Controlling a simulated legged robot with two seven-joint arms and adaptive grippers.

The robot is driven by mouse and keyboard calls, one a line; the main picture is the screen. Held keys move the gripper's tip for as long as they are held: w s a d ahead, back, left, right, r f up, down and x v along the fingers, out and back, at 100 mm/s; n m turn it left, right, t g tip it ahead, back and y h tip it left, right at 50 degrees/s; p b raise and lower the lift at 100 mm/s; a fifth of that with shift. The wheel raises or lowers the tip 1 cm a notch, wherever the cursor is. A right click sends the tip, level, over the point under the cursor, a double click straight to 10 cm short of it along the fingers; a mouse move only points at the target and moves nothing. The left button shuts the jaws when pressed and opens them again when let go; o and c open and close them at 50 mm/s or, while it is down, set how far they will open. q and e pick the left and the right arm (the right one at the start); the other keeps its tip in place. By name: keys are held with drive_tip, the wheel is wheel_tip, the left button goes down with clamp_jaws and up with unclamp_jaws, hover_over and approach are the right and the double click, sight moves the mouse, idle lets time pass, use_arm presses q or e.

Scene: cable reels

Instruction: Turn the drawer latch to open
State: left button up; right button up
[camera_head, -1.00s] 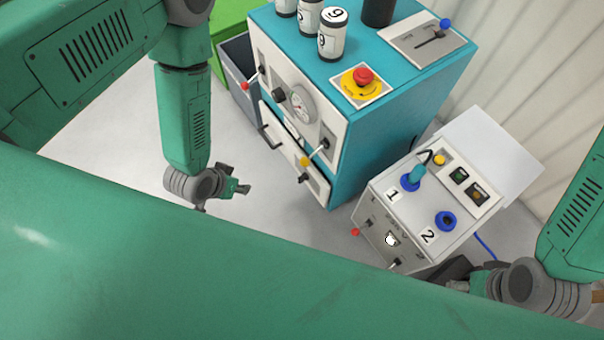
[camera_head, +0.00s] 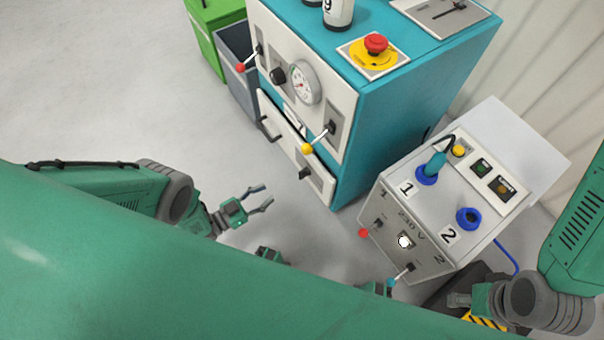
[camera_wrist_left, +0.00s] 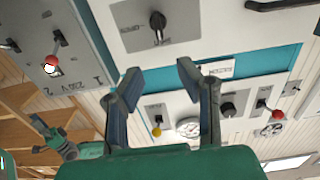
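The drawer latch (camera_head: 306,173) is a small black knob on the right part of the white drawer front (camera_head: 285,148), low on the teal cabinet. In the left wrist view the latch (camera_wrist_left: 157,24) shows as a dark knob on a light plate, beyond my fingertips. My left gripper (camera_head: 264,197) is open and empty, left of and below the latch in the head view, apart from it. The left wrist view shows its two fingers (camera_wrist_left: 158,80) spread wide with nothing between them. My right gripper (camera_head: 460,300) is at the lower right, far from the latch; its fingers are too small to judge.
Above the drawer are a gauge (camera_head: 304,82), a yellow-tipped lever (camera_head: 307,149) and a red-tipped lever (camera_head: 241,67). A black drawer handle (camera_head: 268,129) sits left of the latch. A grey power box (camera_head: 400,225) stands close on the right.

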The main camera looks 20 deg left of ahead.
sight(299, 174)
use_arm(q)
drive_tip(key=b+x, duration=0.3)
drive_tip(key=x, duration=1)
drive_tip(key=shift+w+d, duration=0.2)
drive_tip(key=shift+w, duration=0.1)
clamp_jaws()
